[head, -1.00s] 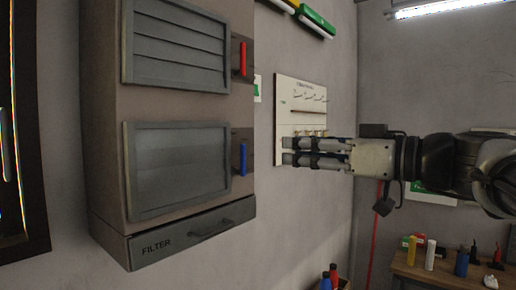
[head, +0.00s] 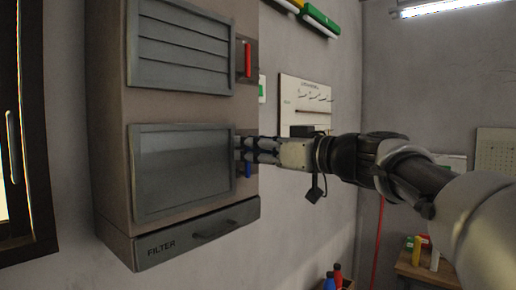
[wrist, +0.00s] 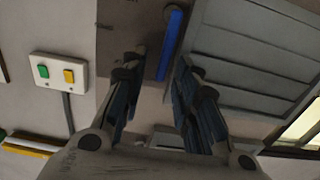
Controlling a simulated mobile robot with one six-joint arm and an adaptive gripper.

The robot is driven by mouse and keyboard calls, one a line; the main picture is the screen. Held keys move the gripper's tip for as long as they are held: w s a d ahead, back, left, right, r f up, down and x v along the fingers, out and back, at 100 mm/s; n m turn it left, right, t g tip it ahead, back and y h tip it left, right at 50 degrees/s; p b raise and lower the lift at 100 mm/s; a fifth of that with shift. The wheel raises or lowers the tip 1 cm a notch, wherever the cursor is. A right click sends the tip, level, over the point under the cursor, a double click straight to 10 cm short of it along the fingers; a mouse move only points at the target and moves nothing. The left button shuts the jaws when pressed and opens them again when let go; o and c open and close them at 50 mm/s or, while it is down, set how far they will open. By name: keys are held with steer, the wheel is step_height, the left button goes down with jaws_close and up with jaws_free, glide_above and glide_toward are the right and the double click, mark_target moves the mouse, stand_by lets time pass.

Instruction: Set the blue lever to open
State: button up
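The blue lever (head: 248,170) is on the side strip of the wall cabinet, beside the lower door; it stands about vertical. My gripper (head: 242,148) is in front of it and hides its upper part in the head view. In the wrist view the blue lever (wrist: 171,44) runs lengthwise between the fingertips of my gripper (wrist: 160,66), a little nearer the right finger. The fingers are apart, and I see no clear contact with the lever.
A red lever (head: 248,58) stands vertical above, beside the upper louvred door (head: 180,45). A drawer (head: 200,232) marked FILTER is below. A white plate with green and yellow buttons (wrist: 58,72) is on the wall. A bench (head: 428,272) with bottles stands at the right.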

steer(key=shift+c, duration=0.4)
jaws_close()
steer(key=shift+w+d, duration=0.1)
steer(key=w+d+f+m, duration=0.3)
steer(key=w+m, duration=0.1)
steer(key=m, duration=1)
steer(key=shift+f, duration=0.4)
steer(key=shift+d+f, duration=0.1)
stand_by(0.4)
steer(key=shift+o, duration=0.4)
jaws_free()
